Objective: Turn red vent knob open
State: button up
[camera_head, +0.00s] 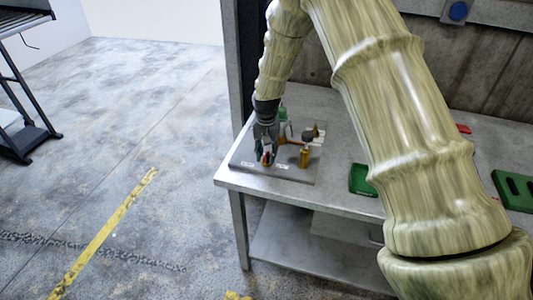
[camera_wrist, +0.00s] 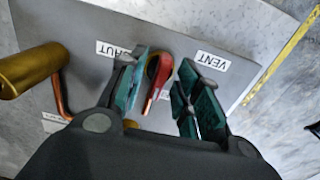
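The red vent knob (camera_wrist: 158,78) stands on a grey panel, between a "VENT" label (camera_wrist: 213,61) and a "SHUT" label that reads upside down in the wrist view. My gripper (camera_wrist: 165,90) is around the knob, with its teal finger pads apart on either side. The left finger is close to the knob; whether it touches cannot be told. A gap shows between the knob and the right finger. In the head view my gripper (camera_head: 266,153) points down over the panel's front left part, and a bit of red shows between the fingers.
The grey panel (camera_head: 299,172) lies on the left end of a metal bench. A brass cylinder (camera_head: 304,157) and a copper-coloured pipe stand beside the knob. A green tray (camera_head: 362,180) lies farther right. Open floor with a yellow line (camera_head: 105,230) is to the left.

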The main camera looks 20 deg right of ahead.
aim_at(267, 154)
jog(key=shift+r, duration=0.15)
jog(key=shift+w+r, duration=0.1)
jog(key=shift+r, duration=0.55)
notch_tip(267, 154, up, 10)
jog(key=shift+r, duration=0.25)
